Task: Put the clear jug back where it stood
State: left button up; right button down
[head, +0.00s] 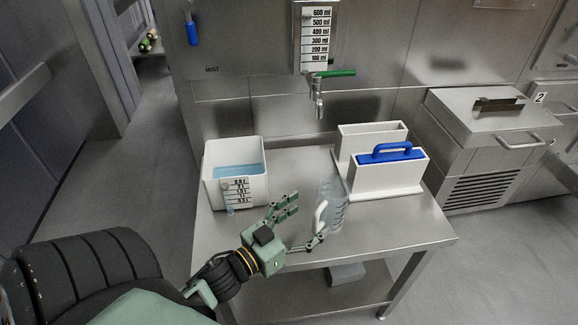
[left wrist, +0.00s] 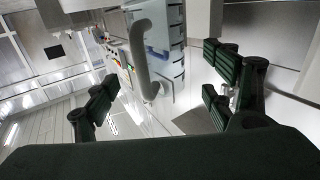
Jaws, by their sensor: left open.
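The clear jug (head: 333,203) stands upright on the steel table in the head view, just left of the white double holder. Its pale handle (head: 320,214) faces my left gripper. My left gripper (head: 309,217) is open and empty, with its fingers spread on the near left side of the jug. In the left wrist view the jug's handle (left wrist: 146,52) and clear body (left wrist: 168,45) show ahead, between the two spread fingers (left wrist: 160,72); I see no grip on it. My right gripper is not in view.
A white container (head: 210,190) with blue liquid and a volume scale stands at the table's left. The white holder (head: 385,182) carries a blue-handled piece (head: 392,152). A green-handled tap (head: 318,90) hangs above the back. The steel table (head: 400,230) is bare at front right.

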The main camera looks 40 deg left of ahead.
pick_arm(q)
jog(key=s, duration=0.4)
jog(key=s+a, duration=0.1)
jog(key=s, duration=0.1)
jog(key=shift+s, duration=0.1)
jog(key=shift+r, duration=0.2)
